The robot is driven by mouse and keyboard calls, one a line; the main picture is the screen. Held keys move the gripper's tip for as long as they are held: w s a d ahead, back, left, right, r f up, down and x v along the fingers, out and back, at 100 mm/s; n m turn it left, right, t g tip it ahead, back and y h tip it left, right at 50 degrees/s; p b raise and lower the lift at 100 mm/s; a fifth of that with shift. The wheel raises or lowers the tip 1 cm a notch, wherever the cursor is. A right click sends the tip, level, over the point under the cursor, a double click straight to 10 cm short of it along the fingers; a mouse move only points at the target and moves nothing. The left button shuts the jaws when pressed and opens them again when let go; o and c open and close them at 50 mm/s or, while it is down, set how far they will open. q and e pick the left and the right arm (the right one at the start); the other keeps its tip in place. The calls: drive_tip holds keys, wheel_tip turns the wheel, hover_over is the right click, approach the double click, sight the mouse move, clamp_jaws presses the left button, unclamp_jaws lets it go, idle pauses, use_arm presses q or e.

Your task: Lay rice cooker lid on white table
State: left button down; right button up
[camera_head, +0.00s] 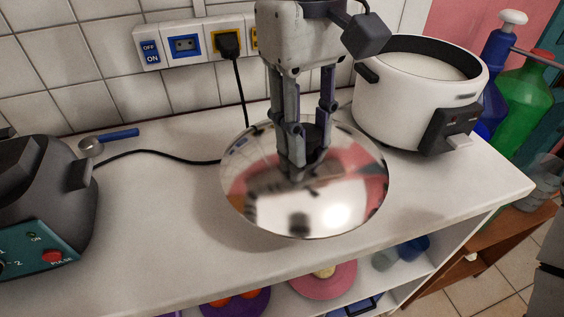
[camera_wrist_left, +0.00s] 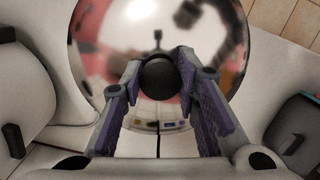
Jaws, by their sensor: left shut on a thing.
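The rice cooker lid (camera_head: 335,205) is a round, shiny metal disc with a dark knob. My left gripper (camera_head: 303,165) comes down from above, shut on the knob. In the left wrist view the black knob (camera_wrist_left: 160,76) sits between the two fingers of my left gripper (camera_wrist_left: 165,85), with the mirror-like lid (camera_wrist_left: 125,40) behind it. The lid is over the white table (camera_head: 150,225); I cannot tell whether it touches the top. The white rice cooker (camera_head: 395,105) stands open just right of the lid, with pale contents inside. My right gripper is not in view.
A dark grey appliance with a teal panel (camera_head: 40,235) stands at the left. A black cord (camera_head: 150,155) runs along the table's back to a wall socket. Blue and green bottles (camera_head: 522,95) stand beyond the right end. The table between appliance and lid is clear.

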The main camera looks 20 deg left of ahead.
sight(285, 163)
use_arm(q)
drive_tip(key=a+f, duration=0.3)
drive_tip(key=shift+w+f, duration=0.35)
drive_tip(key=shift+f, duration=0.05)
drive_tip(key=shift+d+f, duration=0.1)
drive_tip(key=shift+f, duration=1.35)
drive_tip(key=shift+f, duration=0.2)
drive_tip(key=c, duration=1.2)
unclamp_jaws()
drive_tip(key=shift+r, duration=0.1)
drive_tip(key=r, duration=0.8)
drive_tip(key=w+a+r, duration=0.1)
drive_tip(key=r, duration=0.3)
drive_tip(key=shift+r, duration=0.1)
